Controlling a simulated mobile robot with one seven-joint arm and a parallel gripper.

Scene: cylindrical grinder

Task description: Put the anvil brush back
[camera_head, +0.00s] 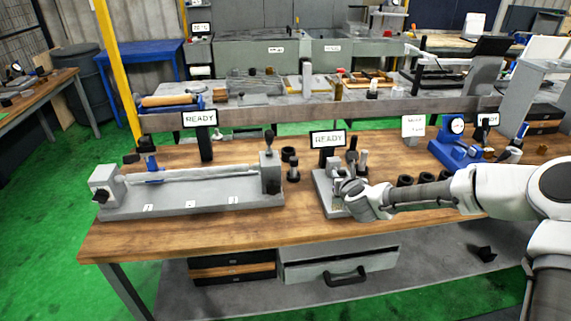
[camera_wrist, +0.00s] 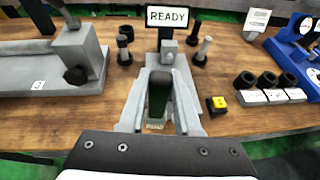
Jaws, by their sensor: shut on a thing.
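My gripper (camera_wrist: 158,88) is shut on a dark, green-black narrow thing (camera_wrist: 157,98), which I take to be the anvil brush. Its lighter lower end shows between the fingers; the rest is hidden. In the head view my gripper (camera_head: 347,196) is low over a grey fixture (camera_head: 323,190) on the wooden bench, and the held thing cannot be made out there. I cannot tell whether it touches the fixture. A READY sign (camera_wrist: 167,17) stands just behind the fixture, also in the head view (camera_head: 327,139).
A long grey bench device (camera_head: 200,193) stands at the left. Black stands with pins (camera_wrist: 203,51) flank the fixture. At the right are a yellow button box (camera_wrist: 217,105), several black rings (camera_wrist: 268,79) with white labels, and a blue dial gauge (camera_head: 455,145).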

